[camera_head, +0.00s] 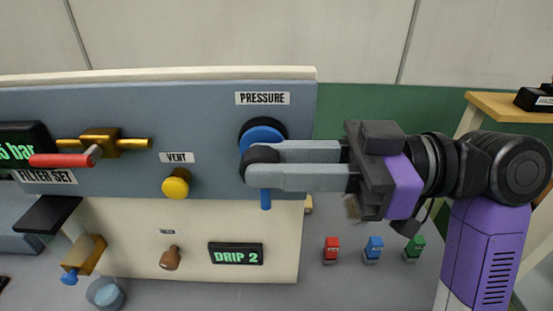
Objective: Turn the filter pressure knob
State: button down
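The pressure knob (262,134) is blue on a round black base. It sits on the grey-blue panel under the white PRESSURE label (262,98). Its narrow blue handle points down and shows below my fingers. My gripper (264,160) comes in from the right, with both grey fingers close together at the knob. The nearer finger, with its dark tip, covers the knob's middle. Whether the fingers press on the handle is hidden.
A yellow VENT knob (176,184), a red-handled brass valve (62,160) and a pressure display (20,150) are to the left. A DRIP 2 display (236,254) and brown knob (170,258) are below. Small red, blue and green items (373,249) stand below my gripper.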

jog(key=shift+r, duration=0.15)
jog(key=h+p, duration=0.2)
jog(key=shift+r+h+p, duration=0.35)
jog(key=shift+h+p, duration=0.05)
jog(key=h+p, duration=0.2)
jog(key=shift+a+r+h+p, duration=0.15)
jog(key=shift+r+h+p, duration=0.05)
jog(key=shift+h+p, duration=0.15)
jog(key=h+p, duration=0.3)
jog(key=p, duration=0.1)
jog(key=shift+a, duration=0.15)
jog(key=shift+h+p, duration=0.65)
jog(key=shift+a+f, duration=0.1)
jog(key=shift+f, duration=0.05)
jog(key=c, duration=1.5)
grip_release()
